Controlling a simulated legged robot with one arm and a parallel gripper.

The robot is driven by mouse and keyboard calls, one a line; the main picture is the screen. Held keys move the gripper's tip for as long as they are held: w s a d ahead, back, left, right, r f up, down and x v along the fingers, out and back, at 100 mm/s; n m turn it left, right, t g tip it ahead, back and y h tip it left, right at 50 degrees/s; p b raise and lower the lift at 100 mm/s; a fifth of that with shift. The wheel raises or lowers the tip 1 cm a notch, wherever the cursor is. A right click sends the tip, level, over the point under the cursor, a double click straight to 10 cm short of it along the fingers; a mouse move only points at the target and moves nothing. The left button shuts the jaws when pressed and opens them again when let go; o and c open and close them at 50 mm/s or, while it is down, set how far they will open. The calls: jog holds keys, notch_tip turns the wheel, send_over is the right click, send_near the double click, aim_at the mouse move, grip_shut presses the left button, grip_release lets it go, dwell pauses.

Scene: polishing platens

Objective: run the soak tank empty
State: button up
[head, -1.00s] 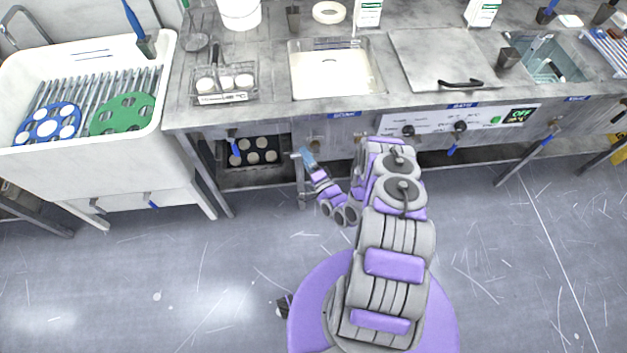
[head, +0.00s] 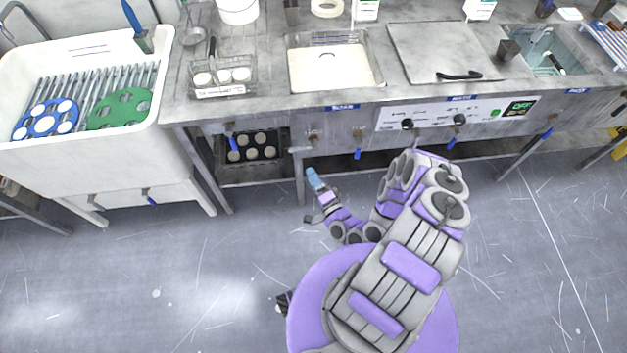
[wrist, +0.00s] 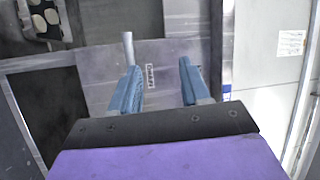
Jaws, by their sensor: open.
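The soak tank (head: 376,84) is a square metal basin let into the bench, with a blue SOAK label (head: 342,107) on the front edge. Its inside looks pale; I cannot tell the liquid level. Below the label a valve with a blue handle (head: 358,153) hangs straight down. A metal fitting (head: 313,138) without a visible blue handle is to its left. My gripper (head: 314,182) is below and in front of these, beside a bench leg, apart from the valve. In the wrist view my gripper (wrist: 158,85) is open and empty, its blue fingers apart before a grey panel.
A control panel (head: 460,114) with knobs is right of the valve. More blue handles hang left (head: 234,144) and right (head: 451,142). A black tray of white discs (head: 253,147) sits under the bench. A white sink (head: 160,105) stands left. Floor in front is clear.

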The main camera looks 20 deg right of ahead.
jog(key=shift+s+a, duration=0.1)
jog(key=shift+s, duration=0.25)
jog(key=shift+c, duration=0.4)
jog(key=shift+w+a+y, duration=0.15)
jog(key=shift+y, duration=0.15)
jog(key=shift+c, duration=0.7)
jog(key=w+a+f+n+g+y+p, duration=0.1)
jog(key=n+g, duration=0.1)
jog(key=w+a+n+g+y+p, duration=0.1)
jog(key=a+n+g+y, duration=0.1)
jog(key=n+g, duration=0.1)
jog(key=w+a+f+n+g+y+p, duration=0.1)
jog(key=w+n+g, duration=0.1)
jog(key=n+g, duration=0.1)
jog(key=shift+a+f+p, duration=0.2)
jog(key=shift+f+p, duration=0.1)
jog(key=shift+p, duration=0.05)
grip_shut()
jog(key=n+g+h+p, duration=0.4)
jog(key=g+h+p, duration=0.2)
jog(key=g+h, duration=0.15)
send_near(295, 148)
jog(key=shift+h, duration=0.35)
jog(key=b+x, duration=0.1)
jog(key=x, duration=0.1)
jog(key=b+x, duration=0.4)
jog(key=shift+w+a+f, duration=0.1)
jog(key=shift+a+f, duration=0.2)
jog(key=shift+f, duration=0.1)
